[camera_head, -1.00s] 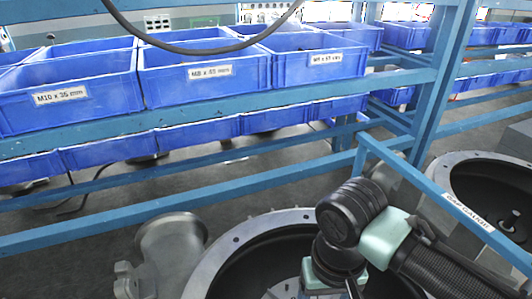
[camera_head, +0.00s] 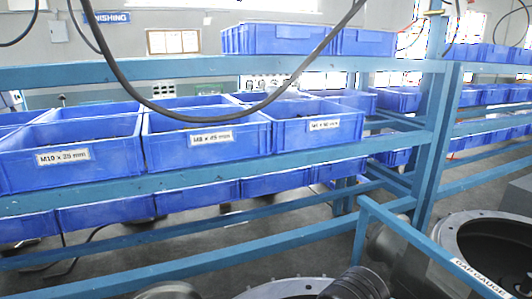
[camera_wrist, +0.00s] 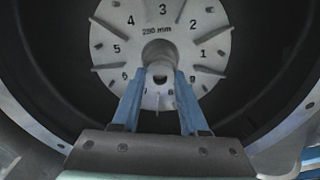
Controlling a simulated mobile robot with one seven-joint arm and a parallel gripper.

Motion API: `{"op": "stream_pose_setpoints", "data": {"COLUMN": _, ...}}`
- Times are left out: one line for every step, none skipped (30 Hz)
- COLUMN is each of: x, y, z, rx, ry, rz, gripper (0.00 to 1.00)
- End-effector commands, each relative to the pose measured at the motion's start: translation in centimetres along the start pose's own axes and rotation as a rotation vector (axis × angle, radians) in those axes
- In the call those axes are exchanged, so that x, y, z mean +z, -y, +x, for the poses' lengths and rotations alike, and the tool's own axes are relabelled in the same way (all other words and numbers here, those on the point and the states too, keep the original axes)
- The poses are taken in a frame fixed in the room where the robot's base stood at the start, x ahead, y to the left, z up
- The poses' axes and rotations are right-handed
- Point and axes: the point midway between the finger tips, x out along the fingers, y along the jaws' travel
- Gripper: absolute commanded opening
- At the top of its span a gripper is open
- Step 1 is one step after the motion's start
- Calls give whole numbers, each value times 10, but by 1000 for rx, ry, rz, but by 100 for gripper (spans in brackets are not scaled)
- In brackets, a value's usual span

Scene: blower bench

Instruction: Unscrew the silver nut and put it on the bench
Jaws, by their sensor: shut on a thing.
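In the wrist view, my gripper (camera_wrist: 160,76) points into a dark round blower housing (camera_wrist: 42,75). Its two blue fingers are shut on a silver nut (camera_wrist: 160,52) at the centre of a grey disc. The disc (camera_wrist: 112,47) carries numbers and the mark "250 mm". In the head view my gripper and the nut are out of frame.
Blue bins (camera_head: 75,150) with bolt labels stand on a blue rack (camera_head: 215,172). A dark cable (camera_head: 225,118) hangs in front of them. No bare bench top is clearly in view.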

Motion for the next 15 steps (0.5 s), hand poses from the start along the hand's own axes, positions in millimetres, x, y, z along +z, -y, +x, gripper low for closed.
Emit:
{"op": "stream_pose_setpoints", "data": {"x": 0, "y": 0, "z": 0, "rx": 0, "ry": -1, "rz": -4, "gripper": 0}}
{"op": "stream_pose_setpoints", "data": {"x": 0, "y": 0, "z": 0, "rx": 0, "ry": -1, "rz": -12, "gripper": 0}}
{"op": "stream_pose_setpoints", "data": {"x": 0, "y": 0, "z": 0, "rx": -1, "ry": -1, "rz": -33, "gripper": 0}}
{"op": "stream_pose_setpoints", "data": {"x": 0, "y": 1, "z": 0, "rx": -2, "ry": -1, "rz": -57, "gripper": 0}}
{"op": "stream_pose_setpoints", "data": {"x": 0, "y": 1, "z": 0, "rx": -3, "ry": -1, "rz": -88, "gripper": 0}}
{"op": "stream_pose_setpoints", "data": {"x": 0, "y": 1, "z": -1, "rx": -3, "ry": -1, "rz": -137, "gripper": 0}}
{"op": "stream_pose_setpoints", "data": {"x": 0, "y": 0, "z": -1, "rx": -2, "ry": -1, "rz": -176, "gripper": 0}}
{"op": "stream_pose_setpoints", "data": {"x": 0, "y": 0, "z": 0, "rx": -2, "ry": -1, "rz": -215, "gripper": 0}}
{"op": "stream_pose_setpoints", "data": {"x": 0, "y": 1, "z": 0, "rx": -3, "ry": -1, "rz": -267, "gripper": 0}}
{"op": "stream_pose_setpoints", "data": {"x": 0, "y": 1, "z": 0, "rx": -3, "ry": -1, "rz": -305, "gripper": 0}}
{"op": "stream_pose_setpoints", "data": {"x": 0, "y": 1, "z": 0, "rx": -3, "ry": -1, "rz": -343, "gripper": 0}}
{"op": "stream_pose_setpoints", "data": {"x": 0, "y": 0, "z": 0, "rx": -2, "ry": -1, "rz": -394, "gripper": 0}}
{"op": "stream_pose_setpoints", "data": {"x": 0, "y": 0, "z": 0, "rx": -2, "ry": -1, "rz": -432, "gripper": 0}}
{"op": "stream_pose_setpoints", "data": {"x": 0, "y": 0, "z": 0, "rx": -2, "ry": -1, "rz": -471, "gripper": 0}}
{"op": "stream_pose_setpoints", "data": {"x": 0, "y": 1, "z": 0, "rx": -2, "ry": -2, "rz": -522, "gripper": 0}}
